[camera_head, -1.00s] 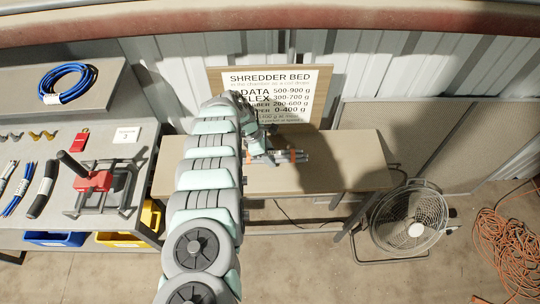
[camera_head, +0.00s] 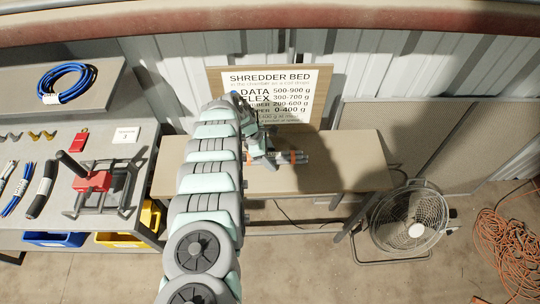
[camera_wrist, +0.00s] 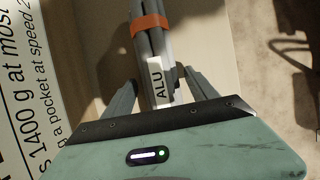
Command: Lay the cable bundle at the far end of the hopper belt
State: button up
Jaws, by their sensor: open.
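A grey cable bundle with orange bands (camera_head: 297,157) lies on the tan bench top (camera_head: 345,165), below the shredder sign. In the wrist view the bundle (camera_wrist: 155,50) shows an orange band and a white tag reading "ALU". My gripper (camera_wrist: 161,78) is open, with one finger on each side of the tagged part of the bundle. A gap shows beside the bundle, and its near end is hidden by my gripper body. In the head view my gripper (camera_head: 264,158) is at the bundle's left end, partly hidden by my arm. I cannot make out a hopper belt.
The shredder sign (camera_head: 270,92) stands close behind my gripper. The left bench holds a red-topped device (camera_head: 95,180), a blue cable coil (camera_head: 66,83) and several other cables. A fan (camera_head: 412,218) stands right of the tan bench. The bench's right half is clear.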

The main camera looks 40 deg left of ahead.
jog(key=v, duration=1.1)
jog(key=shift+d+r+p, duration=0.1)
jog(key=shift+r+p, duration=0.15)
jog(key=shift+p, duration=0.05)
jog(key=shift+s+r, duration=0.15)
jog(key=shift+r, duration=0.2)
jog(key=shift+c, duration=1.2)
